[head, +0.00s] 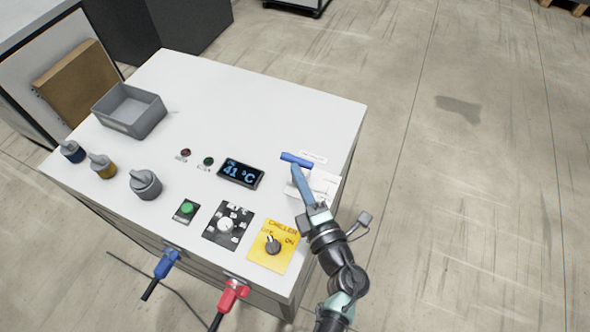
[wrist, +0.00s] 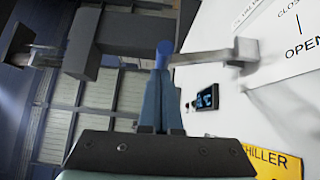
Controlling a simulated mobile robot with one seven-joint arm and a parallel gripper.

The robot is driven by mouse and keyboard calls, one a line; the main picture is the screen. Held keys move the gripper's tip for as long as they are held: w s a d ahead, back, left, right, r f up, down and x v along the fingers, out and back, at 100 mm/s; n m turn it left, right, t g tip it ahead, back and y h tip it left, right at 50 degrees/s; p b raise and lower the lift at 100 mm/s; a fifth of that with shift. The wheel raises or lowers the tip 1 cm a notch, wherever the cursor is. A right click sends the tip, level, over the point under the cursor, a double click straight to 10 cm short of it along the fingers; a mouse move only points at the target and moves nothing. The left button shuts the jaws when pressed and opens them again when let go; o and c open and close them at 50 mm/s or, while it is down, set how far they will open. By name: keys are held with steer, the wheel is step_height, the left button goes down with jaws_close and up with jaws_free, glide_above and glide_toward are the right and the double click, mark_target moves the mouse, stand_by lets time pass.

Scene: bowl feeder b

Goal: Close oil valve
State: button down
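The oil valve handle (head: 297,160) is a bright blue bar near the table's right edge. In the wrist view the blue handle (wrist: 163,54) sits at the end of a short metal lever (wrist: 216,56) that reaches out from the panel. My gripper (head: 296,166) has blue-grey fingers held close together. The fingertips meet the middle of the handle, and they appear shut on it. In the wrist view the gripper (wrist: 161,75) partly hides the handle. A white label (wrist: 285,35) beside the lever shows CLOSE above OPEN.
The white table holds a 41 °C display (head: 241,173), a yellow chiller switch (head: 283,262), a black dial plate (head: 228,239), a green button (head: 187,208) and a grey bin (head: 128,112). Blue (head: 166,263) and red (head: 232,293) connectors are at the front. The table's back is clear.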

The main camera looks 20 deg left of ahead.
mark_target(305, 163)
steer(key=w+r+m+p, duration=0.1)
steer(key=r+p, duration=0.1)
steer(key=p, duration=0.1)
steer(key=shift+w+g+h, duration=0.35)
steer(key=shift+g+h, duration=0.05)
steer(key=shift+w+d+r+m+g+h+p, duration=0.1)
steer(key=shift+w+m+g+h+p, duration=0.3)
steer(key=shift+w+p, duration=0.55)
steer(key=w+f+b, duration=0.1)
steer(key=w+b, duration=0.1)
steer(key=w, duration=0.5)
steer(key=shift+w+d+f, duration=0.1)
steer(key=shift+w, duration=0.05)
